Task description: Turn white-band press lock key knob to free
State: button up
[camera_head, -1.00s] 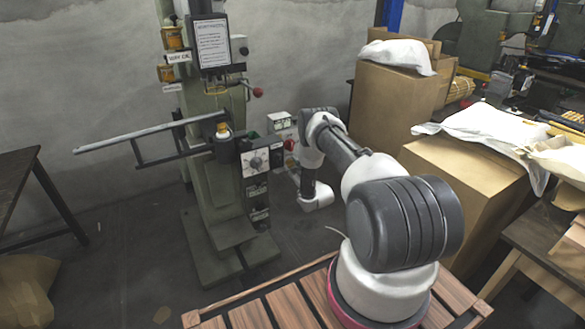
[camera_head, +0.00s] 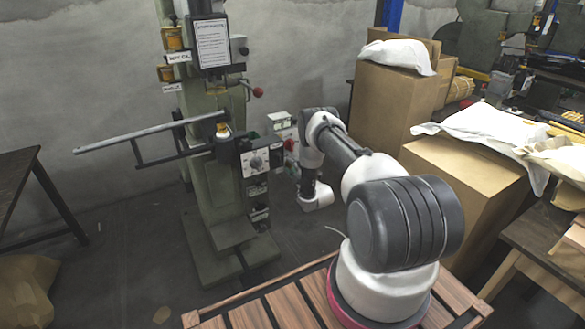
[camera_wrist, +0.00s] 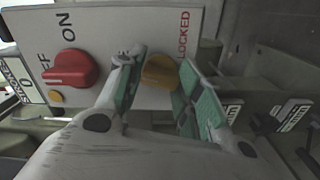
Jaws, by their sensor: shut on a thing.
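The yellow-orange lock key knob (camera_wrist: 160,71) sits on a white panel (camera_wrist: 110,20) in the wrist view. My gripper (camera_wrist: 163,62) has one teal-padded finger on each side of the knob and is shut on it. The word LOCKED is on the panel right of the knob. Another label to its left is mostly hidden by the left finger. Which way the knob points is hard to tell. In the head view, the white control box (camera_head: 281,121) is beside the green press (camera_head: 212,195); my gripper there is small and partly hidden by my wrist.
A red knob (camera_wrist: 70,68) with ON and OFF labels is on the same panel, left of my left finger. In the head view, a long grey bar (camera_head: 140,134) sticks out left from the press. Cardboard boxes (camera_head: 392,105) stand behind my arm on the right.

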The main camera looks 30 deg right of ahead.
jog(key=shift+n, duration=1.4)
jog(key=shift+f+n, duration=0.1)
jog(key=shift+n, duration=0.2)
jog(key=o, duration=1)
jog(key=s, duration=1.2)
jog(key=shift+d, duration=0.15)
